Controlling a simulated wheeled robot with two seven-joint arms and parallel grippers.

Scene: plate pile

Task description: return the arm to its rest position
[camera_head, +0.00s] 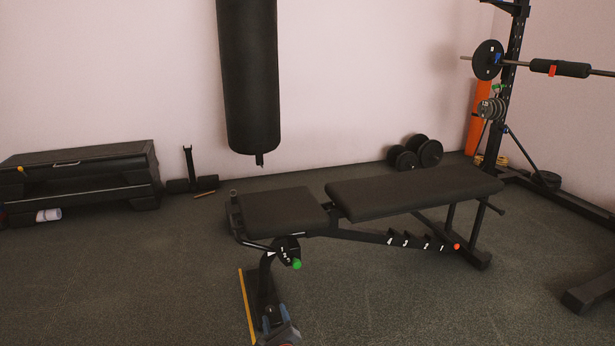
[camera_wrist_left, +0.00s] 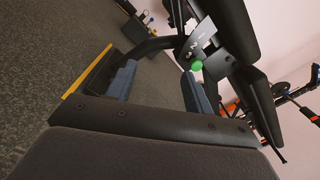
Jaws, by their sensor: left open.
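My left gripper (camera_head: 276,318) shows at the bottom edge of the head view, in front of the near foot of the weight bench (camera_head: 415,192). In the left wrist view its two blue-grey fingers (camera_wrist_left: 159,82) stand wide apart with nothing between them. The bench frame, its green knob (camera_wrist_left: 196,66) and a yellow strip (camera_wrist_left: 88,71) on the floor show beyond the fingers. Most of my left arm is out of the head view. My right gripper is in neither view.
A punching bag (camera_head: 250,75) hangs behind the bench. A black step platform (camera_head: 80,180) stands at the left wall. Dumbbells (camera_head: 425,152) lie behind the bench, and a rack with a barbell (camera_head: 560,68) stands at right. The floor at front left is clear.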

